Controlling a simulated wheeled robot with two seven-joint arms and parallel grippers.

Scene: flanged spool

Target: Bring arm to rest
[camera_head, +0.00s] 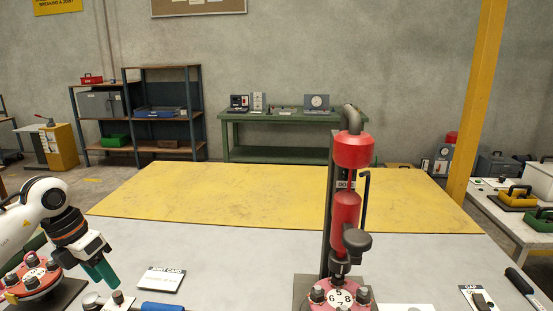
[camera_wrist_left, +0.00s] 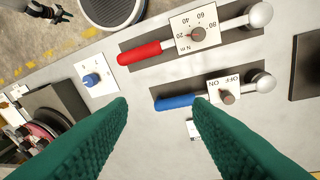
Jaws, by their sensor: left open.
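My left gripper (camera_head: 103,274) hangs over the left front of the grey bench, its green fingers pointing down. A numbered red flange (camera_head: 340,295) sits under an upright red post (camera_head: 346,208) at the front centre. The blue-handled tool (camera_wrist_left: 178,101) and red-handled tool (camera_wrist_left: 140,53) lie flat below the gripper. My right gripper is not seen.
A yellow mat (camera_head: 250,192) covers the back of the bench and is clear. Another card (camera_head: 478,298) and a black-handled tool (camera_head: 519,281) lie at the right front.

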